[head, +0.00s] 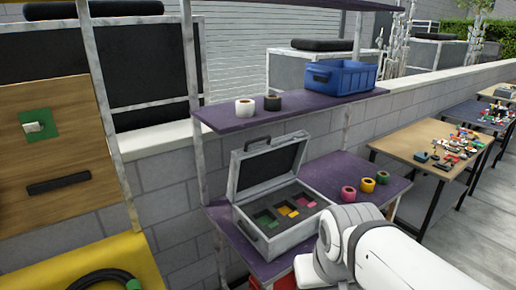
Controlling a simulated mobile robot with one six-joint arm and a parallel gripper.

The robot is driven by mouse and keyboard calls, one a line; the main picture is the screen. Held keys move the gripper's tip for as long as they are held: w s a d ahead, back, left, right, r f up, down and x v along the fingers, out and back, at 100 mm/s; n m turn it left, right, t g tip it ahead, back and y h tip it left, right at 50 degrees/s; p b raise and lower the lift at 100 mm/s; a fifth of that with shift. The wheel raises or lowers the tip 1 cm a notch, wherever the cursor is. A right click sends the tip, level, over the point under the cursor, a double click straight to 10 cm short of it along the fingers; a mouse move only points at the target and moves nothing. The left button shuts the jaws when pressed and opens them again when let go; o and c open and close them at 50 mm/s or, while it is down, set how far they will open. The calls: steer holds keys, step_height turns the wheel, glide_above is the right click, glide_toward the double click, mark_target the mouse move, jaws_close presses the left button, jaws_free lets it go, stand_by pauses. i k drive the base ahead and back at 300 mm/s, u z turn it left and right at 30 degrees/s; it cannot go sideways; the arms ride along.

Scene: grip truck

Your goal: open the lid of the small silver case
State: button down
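The small silver case (297,233) sits on the lower purple shelf. Its lid (268,169) stands raised at the back, leaning slightly, with a dark handle on its top edge. The inside shows dark foam with green, yellow and pink pieces. A dark latch or handle is on the front wall. My white arm comes in from the lower right, close to the case's right front corner and partly covering the shelf there. My gripper cannot be seen, so whether it touches the case or lid cannot be told.
The upper shelf (225,121) holds white and black rolls and a blue bin (345,78). Posts flank the shelves. Cluttered tables (405,140) stand at right.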

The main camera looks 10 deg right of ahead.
mark_target(256, 169)
steer(key=u, duration=0.05)
steer(key=k, duration=0.95)
steer(key=z, duration=0.35)
steer(key=i, duration=1.7)
steer(key=u, duration=0.7)
